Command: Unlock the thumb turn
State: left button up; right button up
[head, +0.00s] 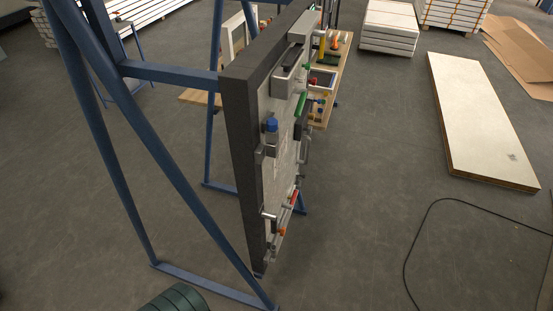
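A dark-edged upright panel (240,130) hangs in a blue metal frame and carries several locks and latches on its light face. I see that face at a steep angle. A blue-topped part (271,125) sits at mid-height near the panel's near edge. Green parts (301,104) are farther along, and a small orange-red part (294,197) is lower down. I cannot tell which fitting is the thumb turn or how it is turned. Neither of my grippers is in view.
The blue frame (165,150) has slanted legs and a floor bar left of the panel. A dark green rounded object (175,298) is at the bottom edge. A wooden bench (322,112) stands behind. A pale slab (480,120) and black cable (410,240) lie right.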

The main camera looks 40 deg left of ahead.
aim_at(309, 129)
jog(key=u, duration=1.15)
